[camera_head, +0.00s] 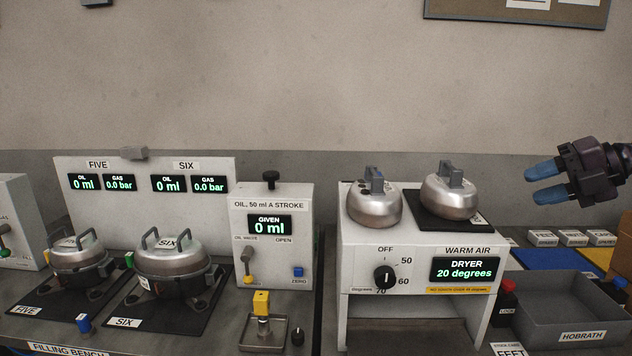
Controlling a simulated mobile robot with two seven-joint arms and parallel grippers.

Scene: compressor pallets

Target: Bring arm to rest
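My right gripper (543,182) is at the right of the head view, in the air in front of the wall. Its two blue fingers point left and stand apart with nothing between them. It is to the right of the dryer (412,258) and above the grey bin, touching nothing. My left gripper is not in view.
Two metal domes (374,208) (448,200) sit on the dryer. Compressors five (80,256) and six (170,256) stand on black mats at the left. The oil dispenser (272,220) is between. A grey bin (575,338) is at the lower right. Space above the bench is clear.

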